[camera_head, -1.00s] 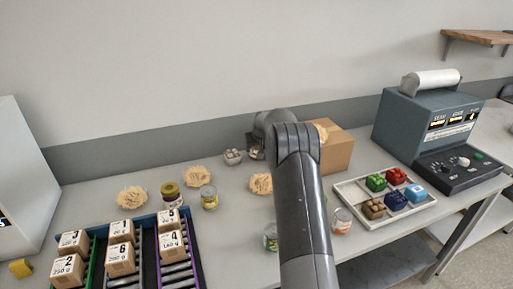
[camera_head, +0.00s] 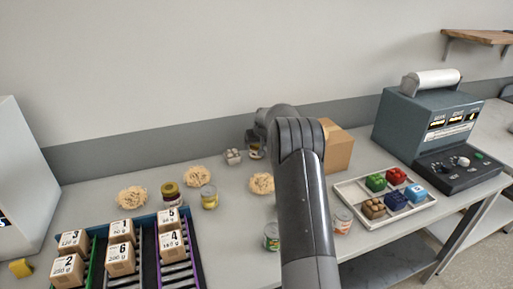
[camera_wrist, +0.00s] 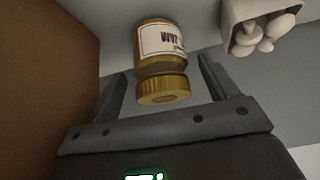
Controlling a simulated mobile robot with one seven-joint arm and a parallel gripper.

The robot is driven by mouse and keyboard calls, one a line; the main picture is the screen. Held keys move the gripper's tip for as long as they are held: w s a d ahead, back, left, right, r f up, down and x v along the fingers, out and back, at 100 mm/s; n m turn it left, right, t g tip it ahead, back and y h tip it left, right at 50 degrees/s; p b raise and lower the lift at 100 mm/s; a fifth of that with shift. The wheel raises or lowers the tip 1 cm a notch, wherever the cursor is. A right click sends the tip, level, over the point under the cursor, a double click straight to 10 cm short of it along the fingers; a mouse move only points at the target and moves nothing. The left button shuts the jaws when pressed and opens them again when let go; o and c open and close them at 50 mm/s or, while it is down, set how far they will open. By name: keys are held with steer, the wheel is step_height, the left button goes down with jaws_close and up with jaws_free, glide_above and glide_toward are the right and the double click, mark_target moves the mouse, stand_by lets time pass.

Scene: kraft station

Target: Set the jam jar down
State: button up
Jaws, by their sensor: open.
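The jam jar (camera_wrist: 160,45), with a gold lid and a white label, is between the two fingers of my gripper (camera_wrist: 162,68) in the wrist view, its lid toward the palm. The fingers are open, with gaps showing on both sides of the lid. In the head view a small jar (camera_head: 256,152) shows below my gripper at the back of the table (camera_head: 110,178), by the wall. My arm hides part of that area, and the jar's base contact is hard to see.
A white carton of pale round things (camera_wrist: 262,22) stands close to the jar; it also shows in the head view (camera_head: 233,157). A cardboard box (camera_head: 338,148) is close on the other side. A tray (camera_head: 350,193) is right.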

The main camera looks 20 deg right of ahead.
steer(key=v, duration=1)
steer(key=s+a+r, duration=0.6)
steer(key=s+r, duration=0.1)
steer(key=s, duration=0.4)
steer(key=s+a+r, duration=0.6)
steer(key=s, duration=0.5)
steer(key=s+a+f, duration=0.2)
steer(key=s+a, duration=0.1)
steer(key=s, duration=1.1)
steer(key=s+a+f+g, duration=0.1)
steer(key=s+a+f, duration=0.1)
steer(key=s, duration=1.2)
steer(key=shift+s+a+f+n, duration=0.25)
steer(key=shift+a+n, duration=0.15)
steer(key=shift+a, duration=0.3)
steer(key=shift+o, duration=0.3)
